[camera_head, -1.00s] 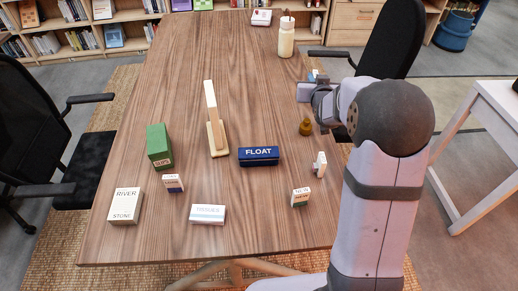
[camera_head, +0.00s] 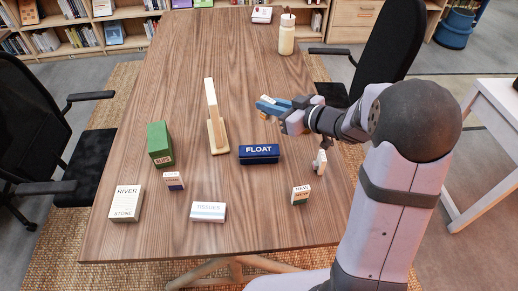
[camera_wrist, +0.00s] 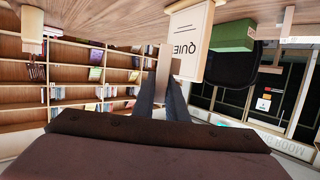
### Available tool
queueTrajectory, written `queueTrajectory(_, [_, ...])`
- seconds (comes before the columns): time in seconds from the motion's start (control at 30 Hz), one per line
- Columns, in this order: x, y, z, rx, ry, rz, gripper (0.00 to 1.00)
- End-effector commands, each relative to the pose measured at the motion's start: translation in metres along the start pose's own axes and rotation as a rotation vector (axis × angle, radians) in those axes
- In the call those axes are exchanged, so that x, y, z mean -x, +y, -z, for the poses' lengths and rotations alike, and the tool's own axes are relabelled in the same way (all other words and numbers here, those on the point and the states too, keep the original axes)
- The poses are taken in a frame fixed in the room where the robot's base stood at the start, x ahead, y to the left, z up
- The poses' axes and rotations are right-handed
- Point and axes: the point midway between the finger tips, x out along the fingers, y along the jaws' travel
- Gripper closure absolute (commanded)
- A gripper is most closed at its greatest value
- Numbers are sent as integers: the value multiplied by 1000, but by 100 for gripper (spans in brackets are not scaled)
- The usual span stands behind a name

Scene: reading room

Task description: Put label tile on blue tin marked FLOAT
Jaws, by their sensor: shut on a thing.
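The blue tin marked FLOAT (camera_head: 259,154) stands closed on the wooden table, near the middle in the head view. My gripper (camera_head: 265,106) is above the table, behind the tin and slightly to its right. It is shut on a small pale brown piece, which looks like the label tile (camera_wrist: 163,60) and shows between the fingertips in the wrist view. The gripper and its piece are apart from the tin. Any marking on the piece cannot be read. The tin cannot be made out in the wrist view.
An upright board on a wooden base (camera_head: 217,137) stands left of the tin; its QUIET face (camera_wrist: 188,42) shows in the wrist view. A green box (camera_head: 159,143), a tissues pack (camera_head: 208,212) and small cartons surround the tin. A bottle (camera_head: 286,38) stands at the back.

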Motion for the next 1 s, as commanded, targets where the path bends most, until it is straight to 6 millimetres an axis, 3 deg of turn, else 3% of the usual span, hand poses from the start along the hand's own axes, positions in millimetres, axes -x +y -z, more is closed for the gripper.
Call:
queueTrajectory(0.17, [0, -33, -2, 30, 1, 87, 100])
queueTrajectory(0.43, [-1, -32, -3, 20, -1, 59, 100])
queueTrajectory(0.8, [-16, -32, -51, 18, -2, 58, 100])
queueTrajectory(1.0, [-19, -31, -60, 22, 1, 57, 100])
